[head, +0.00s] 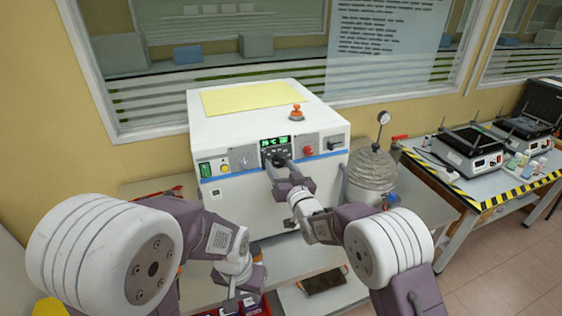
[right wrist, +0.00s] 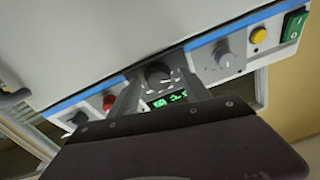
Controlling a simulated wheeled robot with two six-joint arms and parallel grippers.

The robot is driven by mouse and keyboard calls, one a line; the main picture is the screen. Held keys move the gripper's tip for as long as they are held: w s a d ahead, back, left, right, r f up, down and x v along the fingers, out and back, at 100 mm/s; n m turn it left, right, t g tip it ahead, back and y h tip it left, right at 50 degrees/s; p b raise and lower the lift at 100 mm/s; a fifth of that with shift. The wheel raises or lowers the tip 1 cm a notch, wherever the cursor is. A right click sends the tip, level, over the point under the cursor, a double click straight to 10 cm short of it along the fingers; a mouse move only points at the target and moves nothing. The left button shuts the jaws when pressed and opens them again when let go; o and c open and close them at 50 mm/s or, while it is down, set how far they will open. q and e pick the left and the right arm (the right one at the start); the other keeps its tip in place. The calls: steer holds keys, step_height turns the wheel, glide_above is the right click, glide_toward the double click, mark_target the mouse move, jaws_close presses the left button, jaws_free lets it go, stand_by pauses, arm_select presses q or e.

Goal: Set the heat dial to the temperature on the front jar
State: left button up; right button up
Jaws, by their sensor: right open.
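The heat dial, a black round knob (right wrist: 158,74), sits on the front panel of a white machine (head: 240,215). A green-lit display (head: 276,141) is beside it; its digits are too small to read surely. My right gripper (head: 278,163) is at the panel; in the right wrist view its open fingers (right wrist: 160,90) stand on either side of the dial, and I cannot tell whether they touch it. My left gripper (head: 240,302) hangs low near the bottom edge, its jaws unclear. I cannot identify the front jar; several small jars (head: 525,163) stand on the right-hand table, labels unreadable.
A grey knob (right wrist: 222,56), yellow button (right wrist: 258,35), green switch (right wrist: 295,27) and red button (right wrist: 109,102) share the panel. A ribbed metal vessel with a gauge (head: 373,178) stands right of the machine. A red tray (head: 262,304) and dark object (head: 323,281) lie below.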

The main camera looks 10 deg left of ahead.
steer(key=shift+w+f, duration=0.1)
steer(key=shift+w, duration=0.2)
